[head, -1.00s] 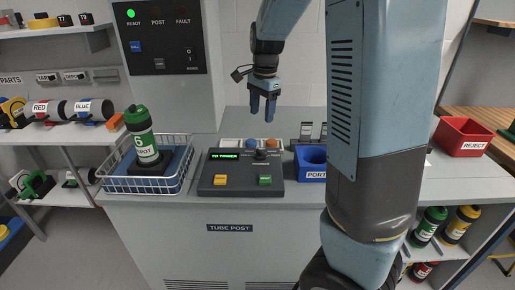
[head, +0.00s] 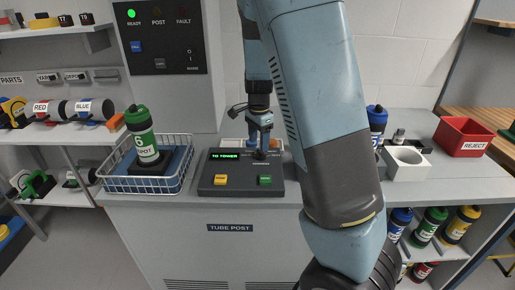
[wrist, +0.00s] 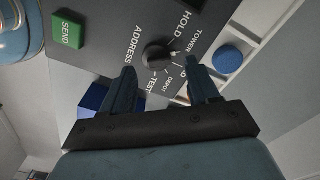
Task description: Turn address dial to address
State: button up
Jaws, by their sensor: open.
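The address dial (wrist: 157,56) is a round black knob on the grey control panel (wrist: 105,45). Its white pointer mark faces the side with the TOWER label; other labels around it read HOLD, DEPOT and TEST, and one is partly hidden by a finger. In the head view the green display (head: 238,155) reads TO TOWER. My gripper (wrist: 160,67) is open, its two dark blue fingers spread on either side of the dial in the picture. I cannot tell whether they touch it. In the head view my gripper (head: 260,146) is low over the panel's top right.
A green SEND button (wrist: 68,30) and a yellow button (head: 221,180) sit on the panel. A wire basket (head: 115,183) holding a green DEPOT carrier (head: 143,135) stands to the left.

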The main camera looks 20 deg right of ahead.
aim_at(259, 151)
jog(key=shift+f, duration=1.7)
